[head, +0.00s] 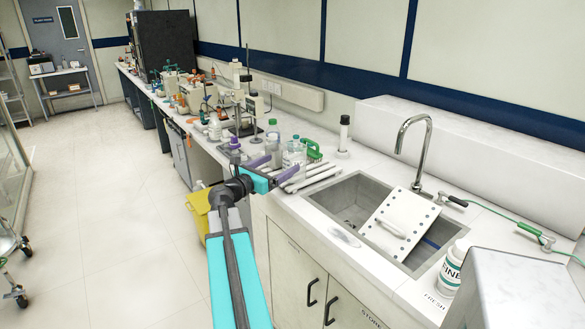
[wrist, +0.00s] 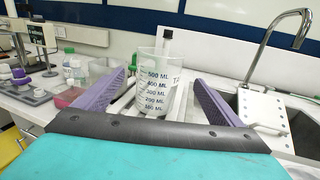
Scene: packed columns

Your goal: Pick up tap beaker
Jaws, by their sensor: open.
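The tap beaker (wrist: 155,97) is clear, with dark volume marks and part of a "TA" label. It stands upright in the middle of the wrist view. My gripper (wrist: 160,79) is open, with one purple finger to the left of the beaker and one to the right. The beaker appears between or just beyond the fingertips, and I see no clear contact. In the head view my gripper (head: 284,162) is over the bench left of the sink, and the beaker is hard to make out among clear bottles.
A sink (head: 345,197) with a tap (head: 427,150) and a white perforated board (head: 400,225) lies to the right. White rods (head: 312,178), clear bottles and a black-capped cylinder (head: 344,135) crowd the bench. A yellow bin (head: 198,208) stands below.

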